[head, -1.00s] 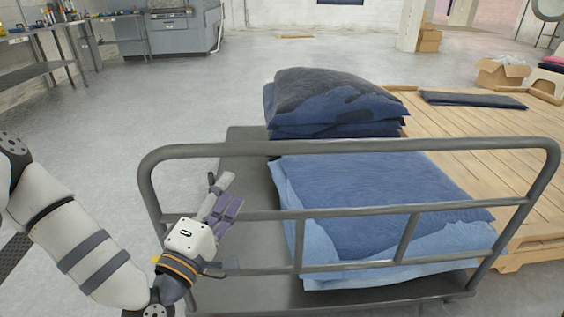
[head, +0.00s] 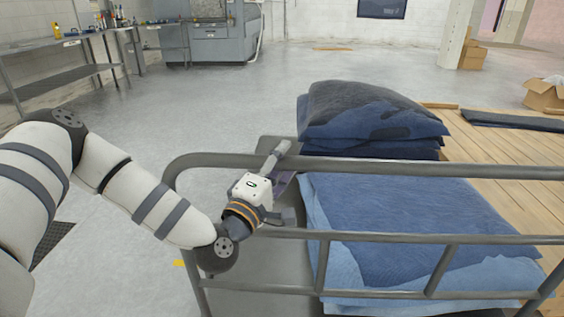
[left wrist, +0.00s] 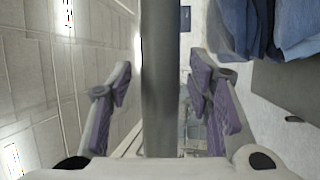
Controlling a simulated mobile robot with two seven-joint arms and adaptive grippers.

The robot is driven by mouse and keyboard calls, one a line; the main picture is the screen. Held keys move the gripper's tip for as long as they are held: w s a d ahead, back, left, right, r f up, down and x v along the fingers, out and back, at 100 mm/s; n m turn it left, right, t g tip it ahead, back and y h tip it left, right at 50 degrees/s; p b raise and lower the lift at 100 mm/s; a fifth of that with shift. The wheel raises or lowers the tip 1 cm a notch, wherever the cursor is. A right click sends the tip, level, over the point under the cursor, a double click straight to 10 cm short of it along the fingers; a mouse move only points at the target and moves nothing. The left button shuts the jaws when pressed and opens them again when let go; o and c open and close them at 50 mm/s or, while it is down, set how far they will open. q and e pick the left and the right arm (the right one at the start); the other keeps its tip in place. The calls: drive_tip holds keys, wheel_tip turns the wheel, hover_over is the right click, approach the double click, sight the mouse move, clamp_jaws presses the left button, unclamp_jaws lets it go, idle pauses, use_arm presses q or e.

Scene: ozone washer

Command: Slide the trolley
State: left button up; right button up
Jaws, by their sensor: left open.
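The trolley has a grey tubular handle frame (head: 400,167) across the front of the head view and a dark flat deck with folded blue fabric on it. My left gripper (head: 279,168) is at the left part of the top rail, its fingers reaching over the rail. In the left wrist view a grey bar (left wrist: 158,110) runs between the two purple-padded fingers, with gaps on both sides. The gripper is open and not clamped on it. One finger is partly hidden behind the rail in the head view. My right gripper is not in view.
Blue fabric stacks (head: 370,118) lie on the trolley. A wooden pallet platform (head: 510,150) stands at the right. A steel workbench (head: 70,42) and grey machine (head: 212,38) are at the back left. Cardboard boxes (head: 545,95) sit at the far right. The floor left and behind is clear.

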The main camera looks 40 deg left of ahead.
use_arm(q)
drive_tip(key=shift+c, duration=0.2)
clamp_jaws()
drive_tip(key=shift+s+d, duration=0.45)
drive_tip(key=shift+s, duration=0.2)
drive_tip(key=shift+c, duration=1.9)
unclamp_jaws()
drive_tip(key=shift+s+r, duration=0.1)
drive_tip(key=o, duration=0.4)
drive_tip(key=shift+a, duration=0.1)
drive_tip(key=shift+w, duration=0.25)
drive_tip(key=v, duration=1.2)
